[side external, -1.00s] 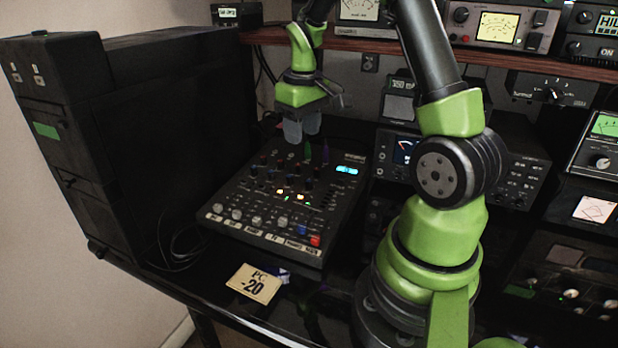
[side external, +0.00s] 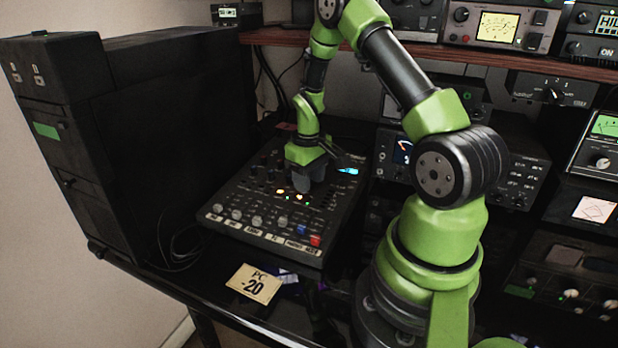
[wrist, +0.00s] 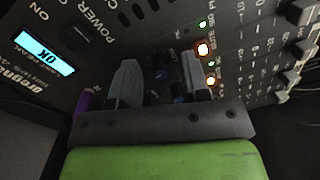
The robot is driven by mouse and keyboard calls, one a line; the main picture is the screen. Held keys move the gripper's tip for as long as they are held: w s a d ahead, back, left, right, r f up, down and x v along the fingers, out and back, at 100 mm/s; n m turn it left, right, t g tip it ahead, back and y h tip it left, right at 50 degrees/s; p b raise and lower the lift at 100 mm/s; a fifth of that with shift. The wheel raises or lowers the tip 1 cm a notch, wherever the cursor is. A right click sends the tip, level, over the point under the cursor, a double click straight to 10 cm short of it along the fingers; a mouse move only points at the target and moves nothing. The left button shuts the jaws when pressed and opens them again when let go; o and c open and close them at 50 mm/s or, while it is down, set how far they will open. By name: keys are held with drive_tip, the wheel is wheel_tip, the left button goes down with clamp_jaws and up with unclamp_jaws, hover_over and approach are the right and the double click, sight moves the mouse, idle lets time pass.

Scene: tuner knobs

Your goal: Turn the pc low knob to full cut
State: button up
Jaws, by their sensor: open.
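The black mixer (side external: 222,196) lies on the desk with rows of small knobs, faders and lit buttons on top. My gripper (side external: 309,187) is low over the right-hand part of its knob area and hides several knobs. In the wrist view my gripper (wrist: 160,72) is open, with its two grey fingers apart. Dark and blue knobs (wrist: 178,72) show between the fingers. A purple knob (wrist: 86,100) is just outside the left finger. I cannot read which knob is the pc low knob, nor tell whether a finger touches one.
A card reading "PC -20" (side external: 254,284) lies in front of the mixer. A tall black cabinet (side external: 170,130) stands at left. Radio gear (side external: 520,178) fills the right and back, under a wooden shelf (side external: 500,66).

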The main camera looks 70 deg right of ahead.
clamp_jaws()
drive_tip(key=shift+n, duration=0.4)
drive_tip(key=n, duration=0.5)
drive_tip(key=shift+w+n+g, duration=0.1)
drive_tip(key=shift+n+g, duration=0.2)
drive_tip(key=n, duration=0.6)
drive_tip(key=shift+h, duration=0.3)
drive_tip(key=n, duration=0.7)
drive_tip(key=shift+n+h, duration=0.3)
drive_tip(key=n, duration=0.6)
drive_tip(key=shift+a+n, duration=0.1)
drive_tip(key=shift+n, duration=0.3)
